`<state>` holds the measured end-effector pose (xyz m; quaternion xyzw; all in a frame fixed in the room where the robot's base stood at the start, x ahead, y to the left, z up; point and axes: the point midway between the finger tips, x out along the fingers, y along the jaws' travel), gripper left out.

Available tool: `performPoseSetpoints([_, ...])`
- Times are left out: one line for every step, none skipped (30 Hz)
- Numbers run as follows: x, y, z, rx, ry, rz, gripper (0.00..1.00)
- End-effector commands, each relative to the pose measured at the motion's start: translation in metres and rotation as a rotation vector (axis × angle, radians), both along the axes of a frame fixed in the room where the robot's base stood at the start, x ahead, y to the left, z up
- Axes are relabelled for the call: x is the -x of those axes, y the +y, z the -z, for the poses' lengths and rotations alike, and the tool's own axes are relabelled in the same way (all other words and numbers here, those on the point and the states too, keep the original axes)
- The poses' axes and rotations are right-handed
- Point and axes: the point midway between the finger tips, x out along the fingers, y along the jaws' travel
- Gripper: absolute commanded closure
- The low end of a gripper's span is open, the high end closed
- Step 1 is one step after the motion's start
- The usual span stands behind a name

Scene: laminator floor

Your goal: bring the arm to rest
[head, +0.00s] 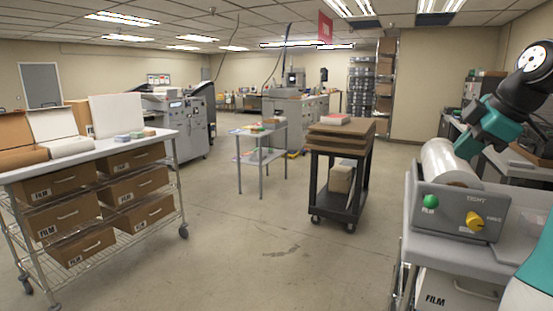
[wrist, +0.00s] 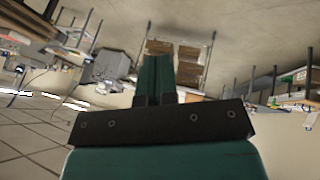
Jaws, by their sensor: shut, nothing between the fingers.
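My gripper (wrist: 172,64) shows in the wrist view with its two teal fingers side by side, shut and empty. Its dark crossbar fills the lower middle of that view. The wrist view is tilted, with ceiling tiles at the lower left and floor at the top. In the head view, my black and teal arm is at the right edge, raised above the grey laminator (head: 455,205).
The laminator has a clear film roll (head: 446,160), a green button (head: 429,201) and a yellow knob (head: 475,221). A black cart (head: 336,186) stands mid-room. A wire rack with several film boxes (head: 52,187) is at left. Open floor (head: 250,240) lies between them.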

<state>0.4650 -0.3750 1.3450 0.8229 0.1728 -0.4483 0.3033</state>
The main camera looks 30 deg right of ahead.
Motion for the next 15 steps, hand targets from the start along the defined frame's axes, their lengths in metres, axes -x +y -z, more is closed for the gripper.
performPoseSetpoints([0.0,0.0,0.0,0.0,0.0,0.0,1.0])
performPoseSetpoints([-0.001,0.001,0.0,-0.001,0.0,-0.001,1.0])
performPoseSetpoints([-0.003,0.004,0.001,-0.007,0.001,-0.003,1.0])
performPoseSetpoints([-0.006,0.008,0.002,-0.013,0.002,-0.006,1.0])
performPoseSetpoints([-0.011,0.014,0.003,-0.024,0.005,-0.009,1.0])
performPoseSetpoints([-0.019,0.025,0.006,-0.042,0.008,-0.016,1.0])
performPoseSetpoints([-0.026,0.036,0.008,-0.06,0.013,-0.022,1.0])
performPoseSetpoints([-0.033,0.049,0.011,-0.082,0.019,-0.025,1.0])
performPoseSetpoints([-0.044,0.07,0.016,-0.114,0.031,-0.034,1.0])
performPoseSetpoints([-0.052,0.087,0.02,-0.141,0.043,-0.037,1.0])
performPoseSetpoints([-0.058,0.106,0.024,-0.169,0.058,-0.044,1.0])
performPoseSetpoints([-0.065,0.132,0.03,-0.206,0.081,-0.047,1.0])
performPoseSetpoints([-0.069,0.151,0.035,-0.231,0.101,-0.051,1.0])
performPoseSetpoints([-0.071,0.171,0.039,-0.254,0.12,-0.051,1.0])
performPoseSetpoints([-0.073,0.196,0.046,-0.284,0.149,-0.054,1.0])
